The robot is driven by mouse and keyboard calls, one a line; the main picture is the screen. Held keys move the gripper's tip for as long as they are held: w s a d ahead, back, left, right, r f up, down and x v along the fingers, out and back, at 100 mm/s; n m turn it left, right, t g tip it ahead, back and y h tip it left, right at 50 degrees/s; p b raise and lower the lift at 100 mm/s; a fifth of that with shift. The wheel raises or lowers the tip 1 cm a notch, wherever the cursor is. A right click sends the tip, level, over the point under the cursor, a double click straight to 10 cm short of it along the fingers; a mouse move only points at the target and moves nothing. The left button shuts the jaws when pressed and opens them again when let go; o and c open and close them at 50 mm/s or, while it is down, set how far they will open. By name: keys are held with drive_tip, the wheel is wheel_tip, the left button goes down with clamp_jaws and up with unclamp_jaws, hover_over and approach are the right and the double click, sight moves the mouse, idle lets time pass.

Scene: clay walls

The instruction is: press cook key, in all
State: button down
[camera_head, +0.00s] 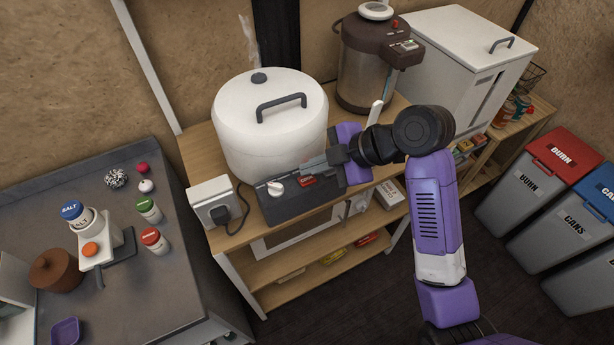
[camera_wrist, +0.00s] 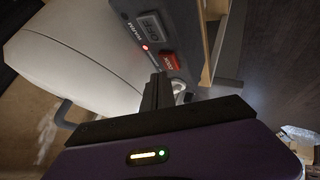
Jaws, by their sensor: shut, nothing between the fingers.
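A large white rice cooker (camera_head: 245,145) with a lid handle stands on a wooden shelf unit, its dark control panel (camera_head: 285,205) at the front.
A white socket box with a black plug (camera_head: 217,212) stands left of the cooker. A brown-topped urn (camera_head: 362,65) and a white cabinet (camera_head: 465,60) stand at the back right. A grey counter (camera_head: 150,285) with shakers is at left. Bins (camera_head: 535,195) stand at right.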

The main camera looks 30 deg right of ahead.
sight(313, 180)
drive_tip(key=shift+r+p, duration=1.95)
drive_tip(key=shift+r, duration=0.65)
drive_tip(key=shift+d+f, duration=0.1)
